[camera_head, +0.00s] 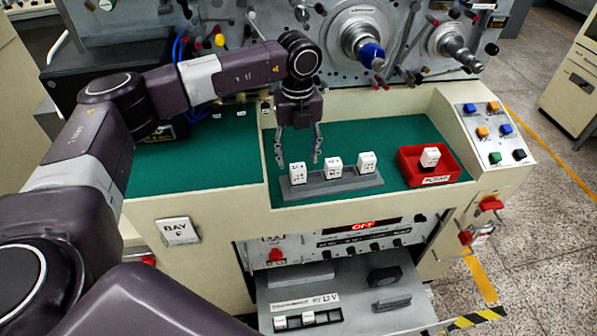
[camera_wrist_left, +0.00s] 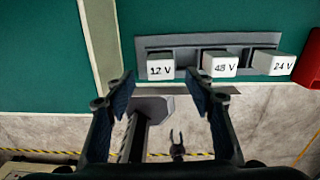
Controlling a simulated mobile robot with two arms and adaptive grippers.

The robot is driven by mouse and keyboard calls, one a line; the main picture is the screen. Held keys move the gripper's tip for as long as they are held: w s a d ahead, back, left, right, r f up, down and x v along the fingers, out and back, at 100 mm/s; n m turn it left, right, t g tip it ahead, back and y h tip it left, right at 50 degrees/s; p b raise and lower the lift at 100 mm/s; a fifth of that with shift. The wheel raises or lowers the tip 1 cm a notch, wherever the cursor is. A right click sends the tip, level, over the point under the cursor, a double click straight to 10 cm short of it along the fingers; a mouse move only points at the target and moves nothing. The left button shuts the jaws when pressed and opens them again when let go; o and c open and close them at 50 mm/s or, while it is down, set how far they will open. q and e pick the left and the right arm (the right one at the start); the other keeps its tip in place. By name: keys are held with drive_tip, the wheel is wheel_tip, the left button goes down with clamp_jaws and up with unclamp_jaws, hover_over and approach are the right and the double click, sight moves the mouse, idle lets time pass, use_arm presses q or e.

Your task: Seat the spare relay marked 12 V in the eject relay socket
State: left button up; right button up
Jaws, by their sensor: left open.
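Three white relays stand in a grey rack (camera_head: 335,187) on the green bench top. In the left wrist view they read 12 V (camera_wrist_left: 160,68), 48 V (camera_wrist_left: 220,66) and 24 V (camera_wrist_left: 283,65), left to right. My left gripper (camera_head: 298,157) is open, pointing down over the 12 V relay (camera_head: 298,173) at the rack's left end. Below the bench, a grey drawer (camera_head: 352,292) carries a row of relay positions (camera_head: 308,319) and a label that seems to include 12 V. The eject socket's name is not legible.
A red tray (camera_head: 409,171) with one white relay (camera_head: 430,157) stands right of the rack. A button panel (camera_head: 490,135) is farther right. Winding spindles (camera_head: 362,40) stand behind. A dark block and grey handle sit on the drawer's right. A dark forked shape in the left wrist view is unclear.

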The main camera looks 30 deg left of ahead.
sight(298, 166)
use_arm(q)
drive_tip(key=shift+f+p, duration=0.4)
wheel_tip(298, 166, down, 3)
drive_tip(key=shift+w+a+r+p, duration=0.1)
drive_tip(key=shift+w+p, duration=0.05)
drive_tip(key=shift+p, duration=0.5)
drive_tip(key=shift+f, duration=0.75)
drive_tip(key=c, duration=1.2)
drive_tip(key=shift+c, duration=0.2)
use_arm(e)
drive_tip(key=r, duration=0.2)
drive_tip(key=shift+w+a+r, duration=0.2)
drive_tip(key=shift+a+r, duration=0.05)
drive_tip(key=shift+r, duration=0.15)
use_arm(q)
drive_tip(key=shift+r, duration=0.1)
use_arm(e)
drive_tip(key=shift+w, duration=0.1)
